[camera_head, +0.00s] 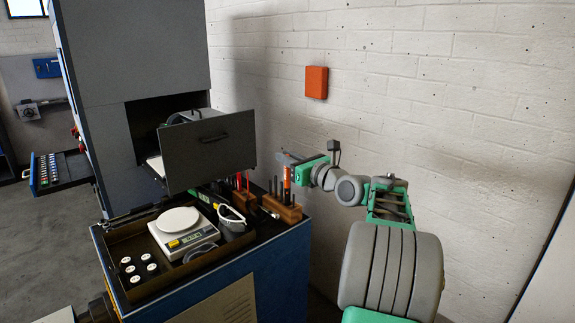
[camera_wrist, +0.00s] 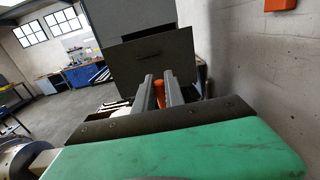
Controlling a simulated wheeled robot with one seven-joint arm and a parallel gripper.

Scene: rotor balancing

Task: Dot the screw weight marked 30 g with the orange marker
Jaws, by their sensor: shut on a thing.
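My gripper (camera_head: 287,160) is at the end of the arm reaching in from the right, above the wooden block (camera_head: 290,213). The orange marker (camera_head: 287,178) is upright, its lower end at the block; I cannot tell whether it is seated or slightly raised. In the wrist view the marker (camera_wrist: 159,94) shows between the two grey fingers (camera_wrist: 160,82), which are shut on it. Several small round weights with white tops (camera_head: 126,260) stand in the left part of the bench tray. Their marks are too small to read, so the 30 g one cannot be told.
A white scale (camera_head: 178,222) stands in the tray (camera_head: 196,265) beside the weights. A second wooden block with pens and tools (camera_head: 232,217) and white goggles (camera_head: 232,214) lie between scale and marker block. The wall is behind.

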